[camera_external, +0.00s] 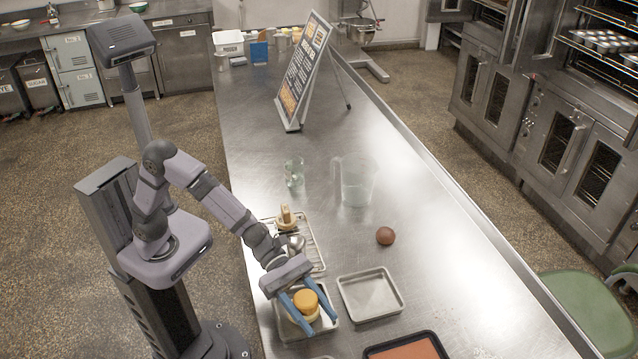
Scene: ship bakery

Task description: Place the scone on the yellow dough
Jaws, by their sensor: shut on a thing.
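The scone (306,300) looks like a round golden-orange piece between the blue fingers of my gripper (322,327), which are shut on it. The yellow dough (298,317) looks like a paler yellow piece just below the scone, partly hidden by the scone and the fingers. It lies in a small metal tray (287,331) near the front left of the steel table. I cannot tell whether the scone touches the dough or is held slightly above it.
An empty metal tray (370,296) and a dark tray with orange-brown contents (407,349) lie to the right. A wire rack (318,262) with small items stands behind. A brown ball (385,236), clear pitcher (356,183) and glass (294,173) stand farther back. The table's right side is clear.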

